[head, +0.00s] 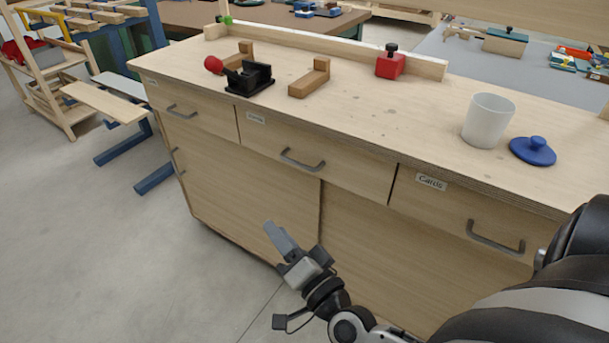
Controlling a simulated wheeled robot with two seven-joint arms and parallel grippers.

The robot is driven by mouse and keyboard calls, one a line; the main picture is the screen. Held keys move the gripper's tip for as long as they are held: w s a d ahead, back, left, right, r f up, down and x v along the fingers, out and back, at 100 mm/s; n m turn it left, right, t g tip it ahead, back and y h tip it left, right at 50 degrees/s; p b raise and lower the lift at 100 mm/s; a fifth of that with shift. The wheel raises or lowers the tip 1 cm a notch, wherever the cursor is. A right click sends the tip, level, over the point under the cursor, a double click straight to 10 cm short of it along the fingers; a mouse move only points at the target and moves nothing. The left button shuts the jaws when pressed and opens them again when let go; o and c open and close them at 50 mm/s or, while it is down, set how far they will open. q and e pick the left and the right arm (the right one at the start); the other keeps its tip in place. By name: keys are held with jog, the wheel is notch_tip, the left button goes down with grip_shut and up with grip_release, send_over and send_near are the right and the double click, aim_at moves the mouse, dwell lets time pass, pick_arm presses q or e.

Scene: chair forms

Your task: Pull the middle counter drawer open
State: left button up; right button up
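The wooden counter (425,115) has a row of three drawers under its top. The middle drawer (350,178) sits flush with the front and looks closed. Its grey bar handle (301,164) is in the middle of its front, and a small label is at its upper left. My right gripper (276,236) is in front of the lower cabinet, below the middle drawer's handle in the picture and apart from it. Its fingers point up and left. They are seen nearly edge-on, so the gap between them cannot be told. No object shows in them. My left gripper is out of view.
The left drawer (205,112) and the right drawer labelled "Cards" (455,212) look closed. On top are a white cup (488,121), a blue lid (532,151), a red block (390,66) and a black holder (249,79).

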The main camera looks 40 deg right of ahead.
aim_at(300, 164)
jog(key=w+d+f+m+g+h+b, duration=0.1)
jog(key=w+d+f+m+h+b, duration=0.15)
jog(key=d+m+h, duration=0.6)
jog(key=shift+m+y, duration=0.25)
jog(key=shift+m, duration=0.2)
jog(key=shift+d+f+x, duration=0.15)
jog(key=shift+x, duration=2.35)
jog(key=shift+d+f+x, duration=0.15)
jog(key=shift+x, duration=2.3)
jog(key=shift+d+f+x, duration=0.15)
jog(key=shift+f+x, duration=0.05)
jog(key=shift+x, duration=2.3)
jog(key=shift+s, duration=0.1)
grip_shut()
